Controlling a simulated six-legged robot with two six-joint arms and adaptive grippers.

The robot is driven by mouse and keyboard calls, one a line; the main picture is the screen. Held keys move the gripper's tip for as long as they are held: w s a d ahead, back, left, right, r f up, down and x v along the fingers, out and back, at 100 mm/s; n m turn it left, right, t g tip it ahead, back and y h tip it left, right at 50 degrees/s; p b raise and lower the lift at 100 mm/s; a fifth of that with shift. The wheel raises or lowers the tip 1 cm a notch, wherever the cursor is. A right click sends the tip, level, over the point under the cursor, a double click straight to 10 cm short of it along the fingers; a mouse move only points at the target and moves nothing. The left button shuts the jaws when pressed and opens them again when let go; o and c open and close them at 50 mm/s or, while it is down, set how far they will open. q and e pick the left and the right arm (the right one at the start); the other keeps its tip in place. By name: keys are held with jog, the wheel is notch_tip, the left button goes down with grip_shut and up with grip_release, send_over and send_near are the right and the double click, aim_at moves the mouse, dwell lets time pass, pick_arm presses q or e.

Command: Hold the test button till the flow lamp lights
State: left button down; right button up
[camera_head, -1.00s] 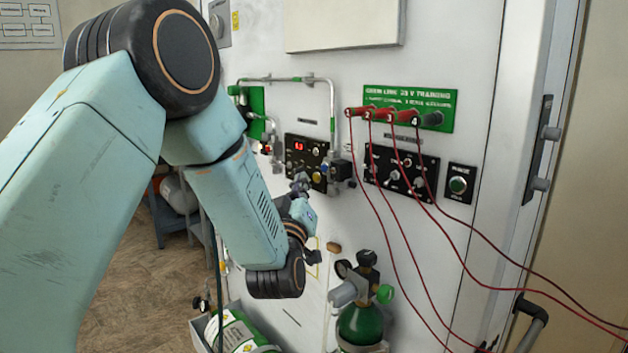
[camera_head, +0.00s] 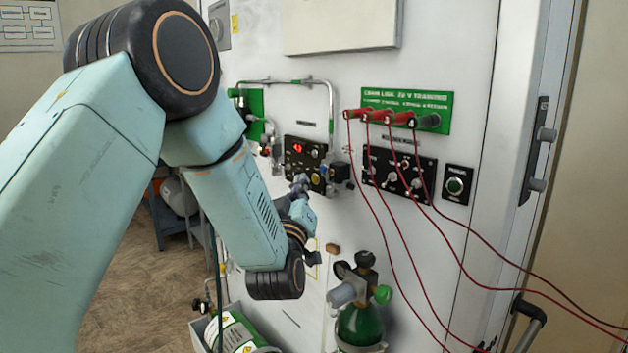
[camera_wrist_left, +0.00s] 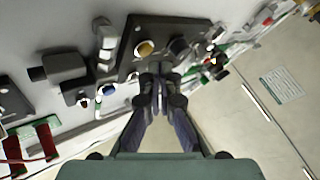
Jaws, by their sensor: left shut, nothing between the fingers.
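A yellowish round knob (camera_wrist_left: 145,48) sits just above the tips. The test button is not identifiable and may be hidden behind the fingers. I cannot make out which light is the flow lamp. My right gripper is not in view.
A second black panel (camera_head: 399,172) with toggles stands to the right, with red leads (camera_head: 376,195) hanging from plugs above it. A small panel with a green button (camera_head: 455,186) is farther right. Below stands a green cylinder (camera_head: 360,327) with a valve. Metal pipes (camera_head: 331,105) run above.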

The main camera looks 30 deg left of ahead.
pick_arm(q)
jog(key=shift+w+f, duration=0.1)
jog(key=shift+w, duration=0.15)
jog(key=shift+w+d, duration=0.15)
jog(key=shift+w, duration=0.1)
jog(key=shift+w+d+b, duration=0.1)
jog(key=shift+w+b, duration=0.25)
dwell(0.9)
jog(key=shift+s, duration=0.15)
dwell(1.8)
jog(key=shift+s+a, duration=0.3)
jog(key=shift+s, duration=0.35)
jog(key=shift+s+a+p, duration=0.2)
jog(key=shift+s+a, duration=0.1)
jog(key=shift+s, duration=0.45)
jog(key=shift+s+a+p, duration=0.25)
jog(key=shift+s+a, duration=0.1)
jog(key=shift+s, duration=0.4)
jog(key=shift+s+a+p, duration=0.2)
jog(key=shift+s+a, duration=0.1)
jog(key=shift+s, duration=0.45)
